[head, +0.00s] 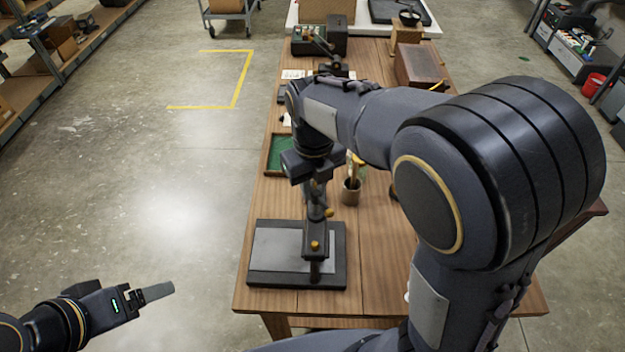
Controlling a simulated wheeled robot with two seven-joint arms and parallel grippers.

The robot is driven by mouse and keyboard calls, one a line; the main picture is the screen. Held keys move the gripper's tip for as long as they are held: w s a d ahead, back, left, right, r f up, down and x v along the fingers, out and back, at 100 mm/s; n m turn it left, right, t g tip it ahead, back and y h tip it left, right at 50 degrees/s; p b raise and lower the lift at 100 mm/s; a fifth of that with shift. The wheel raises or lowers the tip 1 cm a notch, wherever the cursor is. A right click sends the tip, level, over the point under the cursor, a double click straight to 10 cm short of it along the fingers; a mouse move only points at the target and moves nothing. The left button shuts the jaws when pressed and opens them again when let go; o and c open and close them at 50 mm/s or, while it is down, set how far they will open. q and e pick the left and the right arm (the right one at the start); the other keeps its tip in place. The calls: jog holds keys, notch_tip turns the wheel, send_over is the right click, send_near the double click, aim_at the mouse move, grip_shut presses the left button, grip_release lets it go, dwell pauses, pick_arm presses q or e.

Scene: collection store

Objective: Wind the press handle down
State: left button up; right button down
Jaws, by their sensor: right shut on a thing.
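The press stands at the near left of the wooden table, with a black base (340,270), a flat grey plate (278,250) and a dark upright post with yellow knobs (316,246) at its right side. My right gripper (317,190) points down over the top of the post and is shut on the press handle; the gripper and wrist hide most of the handle. My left gripper (156,292) is at the lower left, over the floor and apart from the press. Its fingers show nearly edge-on, so their opening is unclear.
A green-lined tray (278,154) and a small cup with tools (351,194) stand behind the press. A brown box (420,68) and dark equipment (318,37) are at the table's far end. My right arm covers the table's right side.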

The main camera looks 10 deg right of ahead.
jog(key=m, duration=0.5)
jog(key=shift+d+m, duration=0.3)
jog(key=shift+m, duration=0.1)
jog(key=m, duration=0.3)
jog(key=shift+s+d+f+m, duration=0.1)
jog(key=shift+d+m, duration=0.1)
jog(key=shift+m, duration=0.7)
jog(key=shift+s, duration=0.1)
jog(key=c, duration=1.3)
grip_release()
jog(key=shift+o, duration=0.2)
